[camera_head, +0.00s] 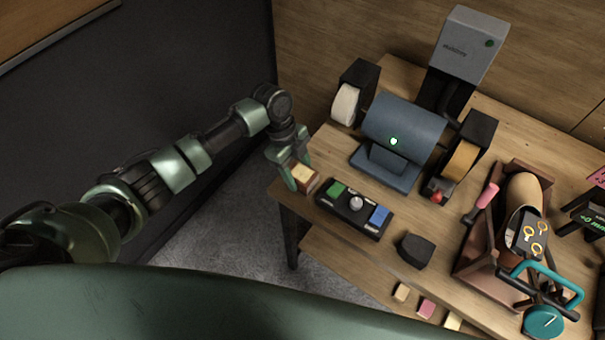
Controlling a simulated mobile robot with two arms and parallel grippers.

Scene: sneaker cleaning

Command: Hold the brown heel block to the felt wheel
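A small block with a cream top and reddish-brown sides, which looks like the brown heel block (306,182), is at the table's near left corner. My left gripper (297,172) has its fingers on either side of it and appears shut on it. I cannot tell whether the block touches the table. The blue-grey bench grinder (403,128) stands behind and to the right. A pale wheel (345,104), seemingly the felt wheel, sits in a black guard at its left end, apart from the block. A tan wheel (460,161) is at its right end. My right gripper is not in view.
A black control box (354,210) with green and blue buttons lies just right of the block. A dark block (416,250) is farther right. A wooden stand (476,262) holds a tan shoe form. A red knob (437,197) is below the tan wheel. Small blocks (426,308) lie on a lower shelf.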

